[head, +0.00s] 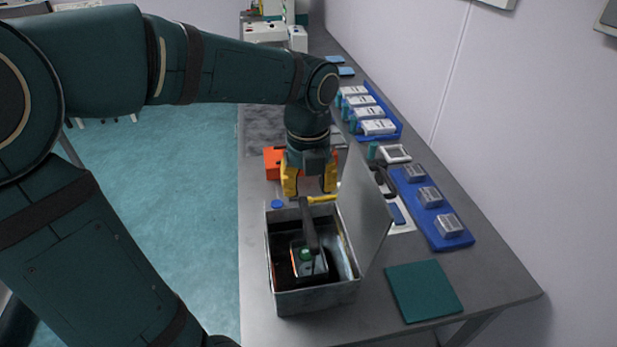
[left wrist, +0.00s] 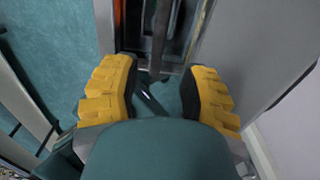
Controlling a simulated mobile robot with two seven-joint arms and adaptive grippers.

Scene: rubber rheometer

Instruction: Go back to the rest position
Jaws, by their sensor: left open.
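My left gripper (head: 310,186) hangs down from the left arm, above the back edge of an open metal box (head: 316,301) on the bench. Its yellow fingers are apart. In the left wrist view the left gripper (left wrist: 162,85) is also open, with no object clearly held between the fingers. A dark handle-like bar (head: 308,226) runs from below the fingers into the box; I cannot tell whether it touches the gripper. My right gripper is not in view.
The box's lid (head: 364,208) stands open on its right. A green mat (head: 424,291) lies front right. Blue trays (head: 447,243) with metal blocks and white items line the wall side. An orange object (head: 272,162) is behind the gripper. Open floor (head: 190,190) lies left.

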